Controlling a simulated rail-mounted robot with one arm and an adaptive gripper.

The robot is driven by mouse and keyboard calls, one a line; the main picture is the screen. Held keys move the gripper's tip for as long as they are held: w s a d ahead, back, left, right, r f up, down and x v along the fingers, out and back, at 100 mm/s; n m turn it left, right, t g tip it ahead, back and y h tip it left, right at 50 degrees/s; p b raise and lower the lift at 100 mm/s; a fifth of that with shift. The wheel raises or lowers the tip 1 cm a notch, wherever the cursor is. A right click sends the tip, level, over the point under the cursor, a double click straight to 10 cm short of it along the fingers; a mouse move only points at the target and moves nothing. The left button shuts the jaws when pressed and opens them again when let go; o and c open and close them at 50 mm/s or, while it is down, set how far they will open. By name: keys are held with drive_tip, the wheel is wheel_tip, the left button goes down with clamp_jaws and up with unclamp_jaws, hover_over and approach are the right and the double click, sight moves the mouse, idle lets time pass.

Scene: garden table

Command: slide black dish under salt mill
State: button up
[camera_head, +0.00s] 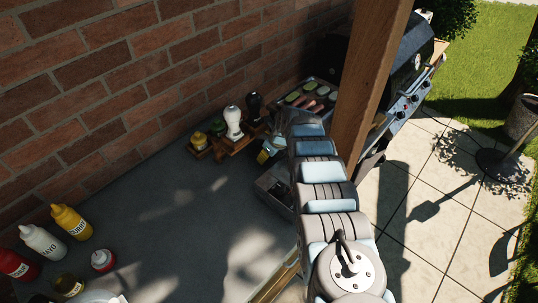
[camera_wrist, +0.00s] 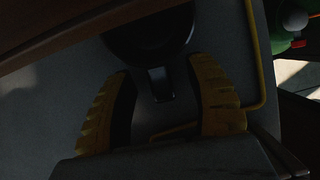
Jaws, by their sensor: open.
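The white salt mill (camera_head: 233,122) stands upright on a wooden rack by the brick wall, beside a black mill (camera_head: 254,104). In the wrist view a dark round thing with a short tab, which looks like the black dish (camera_wrist: 150,40), lies just ahead of my gripper (camera_wrist: 160,72). The two yellow-and-black fingers are open, one on each side of the tab. I cannot tell whether they touch it. In the head view my arm hides most of the gripper, and I cannot make out the dish.
The wooden rack (camera_head: 202,153) with small jars stands along the wall. Sauce bottles, among them a yellow one (camera_head: 70,221), stand at the lower left. A yellow rod (camera_wrist: 257,60) runs close by the right finger. A wooden post (camera_head: 368,85) rises behind my arm. The middle tabletop (camera_head: 185,205) is clear.

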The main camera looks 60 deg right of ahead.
sight(248, 172)
drive_tip(key=shift+c, duration=0.2)
clamp_jaws()
drive_tip(key=shift+a+r+p, duration=0.1)
drive_tip(key=shift+p, duration=0.25)
drive_tip(key=shift+w+a+p, duration=0.2)
drive_tip(key=shift+a+p, duration=0.15)
drive_tip(key=shift+p, duration=0.4)
drive_tip(key=a+p, duration=0.2)
drive_tip(key=w+a+p, duration=0.1)
drive_tip(key=a+p, duration=0.1)
drive_tip(key=p, duration=0.1)
drive_tip(key=shift+w+p, duration=0.1)
drive_tip(key=shift+p, duration=0.25)
drive_tip(key=shift+w+a+p, duration=0.2)
drive_tip(key=shift+a+p, duration=0.3)
drive_tip(key=shift+a, duration=0.15)
drive_tip(key=shift+w+a+p, duration=0.25)
drive_tip(key=shift+a+p, duration=0.2)
drive_tip(key=shift+a, duration=0.15)
drive_tip(key=shift+w+a+p, duration=0.2)
drive_tip(key=shift+a+p, duration=0.3)
drive_tip(key=shift+a, duration=0.15)
